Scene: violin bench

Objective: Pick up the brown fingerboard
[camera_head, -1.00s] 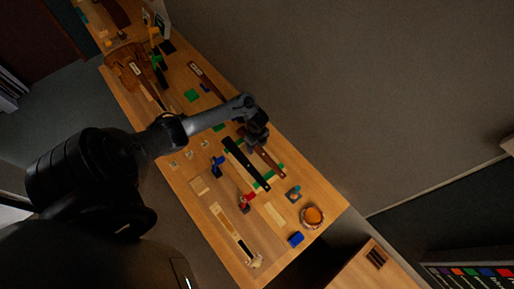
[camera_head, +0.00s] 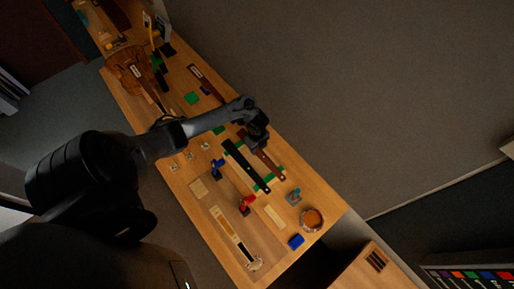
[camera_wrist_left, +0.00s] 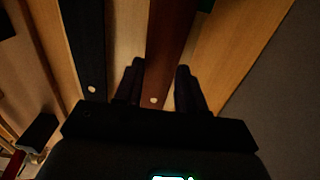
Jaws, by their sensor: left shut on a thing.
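The brown fingerboard (camera_head: 271,165) is a long, narrow dark-brown strip with a light dot near one end. It lies along the bench beside the black fingerboard (camera_head: 244,165). My left gripper (camera_head: 257,143) is over its upper part in the head view and hides that end. In the left wrist view the brown fingerboard (camera_wrist_left: 169,45) runs between the two fingers of my left gripper (camera_wrist_left: 158,80), which is shut on it. The black fingerboard (camera_wrist_left: 86,45) is left of the fingers there. I cannot tell whether the brown fingerboard is clear of the bench. My right gripper is not in view.
Green pieces lie around the two fingerboards. A blue clamp (camera_head: 217,168) and a red clamp (camera_head: 246,206) stand nearby. A round amber bowl (camera_head: 312,219) and a blue block (camera_head: 296,241) are near the bench's right end. A violin body (camera_head: 128,66) lies at the far left.

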